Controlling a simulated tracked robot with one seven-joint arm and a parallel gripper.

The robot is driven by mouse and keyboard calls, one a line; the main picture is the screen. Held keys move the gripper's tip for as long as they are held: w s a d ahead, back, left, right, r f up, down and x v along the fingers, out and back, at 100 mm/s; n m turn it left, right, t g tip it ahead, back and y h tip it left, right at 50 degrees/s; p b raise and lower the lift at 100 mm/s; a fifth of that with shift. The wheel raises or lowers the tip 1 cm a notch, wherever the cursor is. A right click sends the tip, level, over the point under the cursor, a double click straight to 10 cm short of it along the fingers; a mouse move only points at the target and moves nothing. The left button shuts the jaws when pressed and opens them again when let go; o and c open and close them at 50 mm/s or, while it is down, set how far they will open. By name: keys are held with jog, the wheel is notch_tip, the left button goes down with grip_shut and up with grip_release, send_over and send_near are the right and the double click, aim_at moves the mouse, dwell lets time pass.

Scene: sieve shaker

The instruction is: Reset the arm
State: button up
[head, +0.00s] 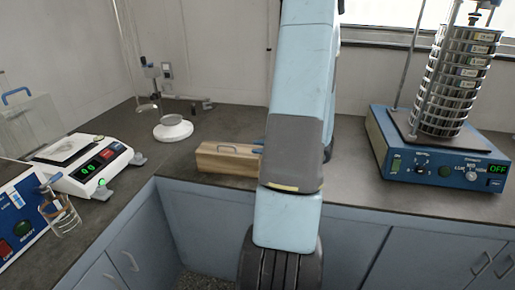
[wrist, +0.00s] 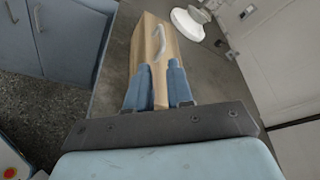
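My arm (head: 295,110) hangs down the middle of the head view and hides part of the bench behind it. My gripper (wrist: 159,64) shows in the wrist view with its two blue-grey fingers apart. Between them I see the wooden box's surface and nothing held. The wooden box (head: 225,160) sits on the dark bench, and it also shows beyond the fingers in the wrist view (wrist: 143,58).
The sieve shaker (head: 425,160) with its sieve stack (head: 455,85) stands at right, display reading OFF.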

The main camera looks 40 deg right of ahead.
jog(key=shift+a+r, duration=0.1)
dwell(0.3)
jog(key=s+a+r+n+g+y, duration=0.1)
jog(key=a+r+n+g, duration=0.25)
jog(key=a, duration=0.35)
jog(key=s+a+r+n+g+y, duration=0.1)
jog(key=s+a+r+n+g, duration=0.15)
jog(key=a+r+n, duration=0.35)
jog(key=a+r+n+g, duration=0.1)
jog(key=a+n+g, duration=0.25)
jog(key=a, duration=0.45)
jog(key=s+a+r+n+t+h, duration=0.1)
jog(key=s+a+r+n+h, duration=0.4)
jog(key=s+r+n+h, duration=0.3)
notch_tip(320, 180, up, 3)
jog(key=shift+s+a+r+n, duration=0.1)
jog(key=shift+s+a+n, duration=0.15)
jog(key=shift+s+n, duration=0.7)
jog(key=shift+s+m+t, duration=0.25)
jog(key=shift+s+m, duration=0.05)
jog(key=shift+m, duration=0.05)
